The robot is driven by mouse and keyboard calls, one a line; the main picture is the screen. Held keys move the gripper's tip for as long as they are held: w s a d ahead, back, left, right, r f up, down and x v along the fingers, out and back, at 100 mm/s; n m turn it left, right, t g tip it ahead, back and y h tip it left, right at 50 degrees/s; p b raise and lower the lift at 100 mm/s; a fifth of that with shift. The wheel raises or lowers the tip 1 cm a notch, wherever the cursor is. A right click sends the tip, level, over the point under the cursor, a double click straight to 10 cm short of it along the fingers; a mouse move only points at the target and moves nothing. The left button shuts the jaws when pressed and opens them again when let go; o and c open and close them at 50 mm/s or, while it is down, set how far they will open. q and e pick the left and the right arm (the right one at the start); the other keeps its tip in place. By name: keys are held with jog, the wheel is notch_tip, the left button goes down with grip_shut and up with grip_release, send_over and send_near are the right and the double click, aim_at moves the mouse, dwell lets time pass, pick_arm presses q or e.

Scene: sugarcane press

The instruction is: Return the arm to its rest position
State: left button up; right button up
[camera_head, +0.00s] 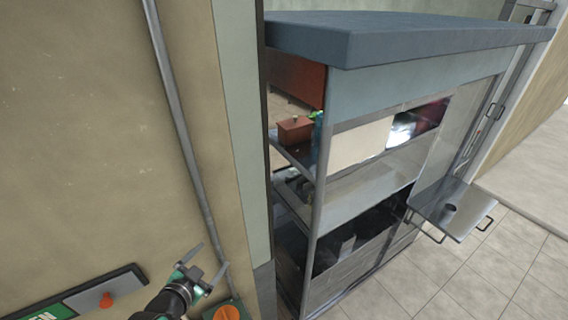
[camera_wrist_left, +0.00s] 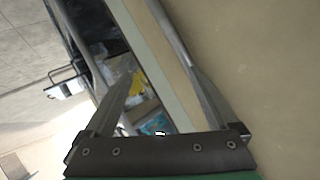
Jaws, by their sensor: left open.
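My left gripper (camera_head: 206,270) is at the bottom of the head view, in front of the beige wall. Its two fingers are spread and nothing is between them. In the left wrist view the same gripper (camera_wrist_left: 165,95) shows with its fingers wide apart and empty. The wall and part of the stall lie beyond the fingers there. My right gripper does not show in either view.
A stall with a dark grey top (camera_head: 400,38) and shelves stands right of the wall (camera_head: 90,120). A metal pipe (camera_head: 180,120) runs down the wall close to my left gripper. A small tray (camera_head: 452,208) juts from the stall. Tiled floor (camera_head: 500,270) at right is clear.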

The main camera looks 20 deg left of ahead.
pick_arm(q)
jog(key=w+d+r+m+t+h, duration=0.1)
jog(key=d+r+t, duration=0.35)
jog(key=r, duration=1.05)
jog(key=w+d+r+t+h, duration=0.1)
jog(key=d+r+t, duration=0.3)
jog(key=r, duration=1.1)
jog(key=s+d+r+n+t, duration=0.1)
jog(key=s+r+n+t, duration=0.1)
jog(key=s+r, duration=0.6)
jog(key=s+d+r+n+t, duration=0.2)
jog(key=s+r, duration=0.5)
jog(key=r, duration=0.7)
jog(key=shift+s+r+n+t, duration=0.35)
jog(key=shift+n+t, duration=0.35)
jog(key=shift+t, duration=0.45)
